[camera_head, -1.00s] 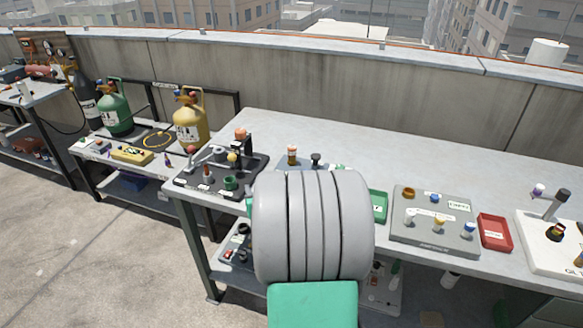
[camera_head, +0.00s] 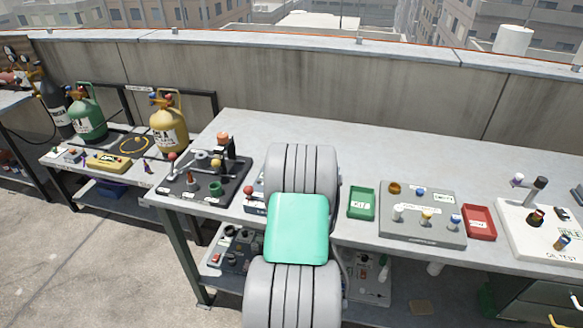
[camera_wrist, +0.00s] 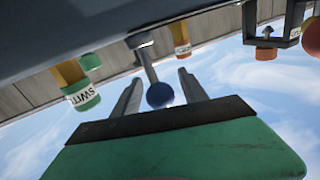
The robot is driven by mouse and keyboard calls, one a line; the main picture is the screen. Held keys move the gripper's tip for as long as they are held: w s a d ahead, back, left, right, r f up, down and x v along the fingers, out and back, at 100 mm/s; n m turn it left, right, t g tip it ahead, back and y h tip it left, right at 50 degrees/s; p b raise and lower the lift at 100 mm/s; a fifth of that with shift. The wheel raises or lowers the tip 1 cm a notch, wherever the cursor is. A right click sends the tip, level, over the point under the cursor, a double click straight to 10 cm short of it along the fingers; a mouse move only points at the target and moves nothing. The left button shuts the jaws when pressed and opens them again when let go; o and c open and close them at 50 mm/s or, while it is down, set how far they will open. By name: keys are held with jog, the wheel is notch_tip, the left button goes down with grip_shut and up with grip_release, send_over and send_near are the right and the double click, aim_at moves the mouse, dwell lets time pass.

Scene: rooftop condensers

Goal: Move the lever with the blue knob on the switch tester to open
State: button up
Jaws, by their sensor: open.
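In the wrist view, a round blue knob (camera_wrist: 160,95) sits at the end of a grey lever stem (camera_wrist: 147,62). My gripper (camera_wrist: 161,76) is open, with one finger on either side of the stem and knob. I cannot tell whether either finger touches them. A yellow post with a green end and a label starting "SWIT" (camera_wrist: 83,97) stands to the left. In the head view my arm covers my gripper, the blue knob and most of the switch tester (camera_head: 254,198); only what looks like its left edge shows. The lever's marked position is not readable.
A black fixture board (camera_head: 205,194) with a small lever and knobs stands to the left. To the right are a green tray (camera_head: 361,204), a grey panel (camera_head: 422,230), a red tray (camera_head: 479,222) and a white test board (camera_head: 545,232). The back of the bench (camera_head: 380,150) is clear.

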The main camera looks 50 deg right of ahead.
jog(key=shift+c, duration=0.4)
grip_shut()
dwell(1.0)
